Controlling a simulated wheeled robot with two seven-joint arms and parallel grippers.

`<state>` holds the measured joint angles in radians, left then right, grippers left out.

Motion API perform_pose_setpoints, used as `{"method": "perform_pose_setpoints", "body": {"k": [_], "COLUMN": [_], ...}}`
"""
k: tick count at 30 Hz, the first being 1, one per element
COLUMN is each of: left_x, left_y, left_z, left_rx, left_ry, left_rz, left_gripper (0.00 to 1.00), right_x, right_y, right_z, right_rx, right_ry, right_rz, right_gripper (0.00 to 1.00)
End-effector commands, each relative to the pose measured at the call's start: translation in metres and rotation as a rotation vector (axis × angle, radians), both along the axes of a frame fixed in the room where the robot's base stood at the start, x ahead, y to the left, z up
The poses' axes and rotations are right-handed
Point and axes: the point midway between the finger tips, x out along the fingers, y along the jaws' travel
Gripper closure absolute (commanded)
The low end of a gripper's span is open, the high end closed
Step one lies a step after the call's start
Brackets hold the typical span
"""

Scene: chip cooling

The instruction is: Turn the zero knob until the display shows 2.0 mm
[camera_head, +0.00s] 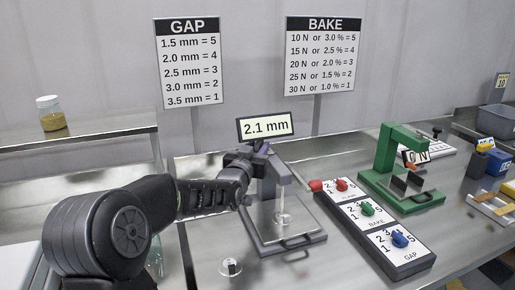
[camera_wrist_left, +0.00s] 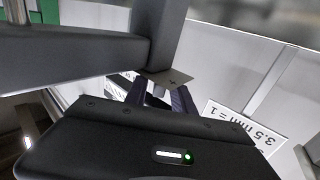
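The display (camera_head: 265,126) on top of the grey gap gauge (camera_head: 279,170) reads 2.1 mm. My left gripper (camera_head: 254,160) is at the upper part of the gauge, just below the display. In the left wrist view its two dark fingers (camera_wrist_left: 161,98) reach in beside a grey plate with a plus mark (camera_wrist_left: 172,79). The zero knob cannot be made out; the gauge parts and my gripper cover that spot. Whether the fingers are closed on it cannot be told. My right gripper is not in view.
A panel (camera_head: 408,258) with red, green and blue dials stands right of the gauge. A green press (camera_head: 385,150) is behind it. GAP (camera_head: 191,90) and BAKE (camera_head: 322,80) signs stand at the back. A small round piece (camera_head: 230,267) lies on the bench in front.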

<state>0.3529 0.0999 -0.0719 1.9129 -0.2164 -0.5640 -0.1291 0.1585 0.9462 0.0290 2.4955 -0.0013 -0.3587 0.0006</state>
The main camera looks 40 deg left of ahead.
Motion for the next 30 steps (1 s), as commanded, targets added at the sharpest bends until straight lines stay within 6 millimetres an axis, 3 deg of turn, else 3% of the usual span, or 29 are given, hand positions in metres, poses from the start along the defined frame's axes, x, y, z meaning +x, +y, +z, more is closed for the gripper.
{"method": "perform_pose_setpoints", "body": {"k": [6,20,30], "left_x": [-0.0001,-0.0004,-0.001], "left_y": [-0.0001,0.0007,0.0041], "left_z": [0.0001,-0.0009,0.0006], "left_rx": [0.0,0.001,0.002], "left_ry": [0.0,0.0,0.002], "left_rz": [0.0,-0.022,-0.143], "left_gripper": [1.0,1.0,1.0], "right_x": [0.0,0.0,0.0], "right_y": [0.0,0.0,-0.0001], "right_z": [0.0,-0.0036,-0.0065], "right_rx": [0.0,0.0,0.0], "right_ry": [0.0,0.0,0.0], "right_rz": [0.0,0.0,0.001], "right_gripper": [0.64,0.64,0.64]}}
